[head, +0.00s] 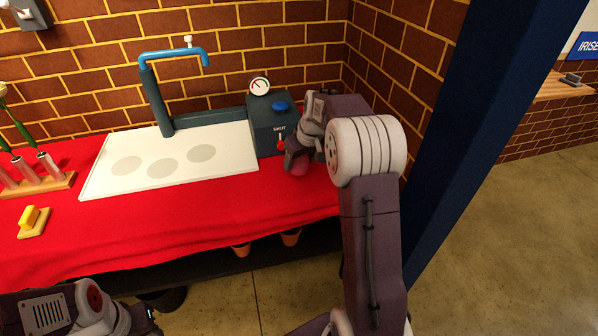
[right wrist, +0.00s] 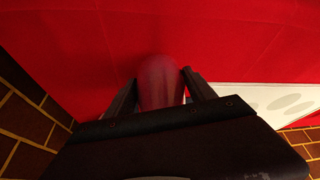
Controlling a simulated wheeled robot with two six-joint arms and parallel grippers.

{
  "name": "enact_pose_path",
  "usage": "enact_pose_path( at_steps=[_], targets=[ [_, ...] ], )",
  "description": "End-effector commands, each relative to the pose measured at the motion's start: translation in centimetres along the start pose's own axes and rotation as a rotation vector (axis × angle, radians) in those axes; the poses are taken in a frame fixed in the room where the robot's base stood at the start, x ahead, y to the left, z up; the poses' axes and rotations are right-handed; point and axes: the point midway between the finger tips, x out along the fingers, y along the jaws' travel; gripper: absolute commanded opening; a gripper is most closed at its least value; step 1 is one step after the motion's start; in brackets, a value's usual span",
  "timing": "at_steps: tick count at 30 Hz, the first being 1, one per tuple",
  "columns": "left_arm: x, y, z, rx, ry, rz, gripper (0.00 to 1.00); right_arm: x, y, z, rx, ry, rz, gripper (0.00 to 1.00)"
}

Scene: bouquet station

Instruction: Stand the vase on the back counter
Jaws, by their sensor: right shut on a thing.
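My right gripper (head: 298,152) is over the right end of the red-covered counter (head: 200,228), close to the brick corner. It is shut on a dark reddish, rounded thing, which looks like the vase (head: 300,169). In the right wrist view the vase (right wrist: 160,82) sits between the two fingers (right wrist: 162,92), with red cloth behind it. Its lower part is hidden in the head view, so I cannot tell whether it touches the cloth. My left gripper (head: 150,318) is low at the bottom left, in front of the counter, its jaws unclear.
A white panel (head: 225,168) with three grey circles lies on the counter. Behind it are a blue tap (head: 155,100) and a dark box (head: 270,125) with gauge and red lever, near my right gripper. A wooden tube rack (head: 40,186) and yellow block (head: 34,220) stand left.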

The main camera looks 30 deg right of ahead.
Motion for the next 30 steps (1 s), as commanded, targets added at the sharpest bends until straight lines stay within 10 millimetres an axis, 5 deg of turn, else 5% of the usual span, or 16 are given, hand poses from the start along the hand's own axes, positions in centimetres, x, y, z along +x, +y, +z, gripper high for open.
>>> enact_pose_path(
  at_steps=[5,12,22,23,24,30],
  targets=[
    [0.2,0.0,0.0,0.000,0.000,0.000,0.36,0.4,0.1,0.0,0.000,0.003,0.001,0.00],
    [1.9,0.0,0.2,0.000,0.000,0.000,0.36,3.9,0.0,1.5,-0.001,0.002,0.002,0.00],
    [1.9,0.0,0.2,0.000,0.000,0.000,0.36,4.0,0.0,1.5,-0.001,0.003,0.002,0.00],
    [1.8,0.0,0.2,0.000,0.000,0.000,0.36,4.0,-0.1,1.6,-0.001,0.000,0.001,0.69],
    [1.8,0.0,0.2,0.000,0.000,0.000,0.36,4.0,-0.1,1.6,-0.001,0.001,0.001,0.80],
    [1.8,0.0,0.2,0.000,0.000,0.000,0.36,4.0,-0.1,1.6,-0.001,0.001,0.001,0.85]
  ],
)
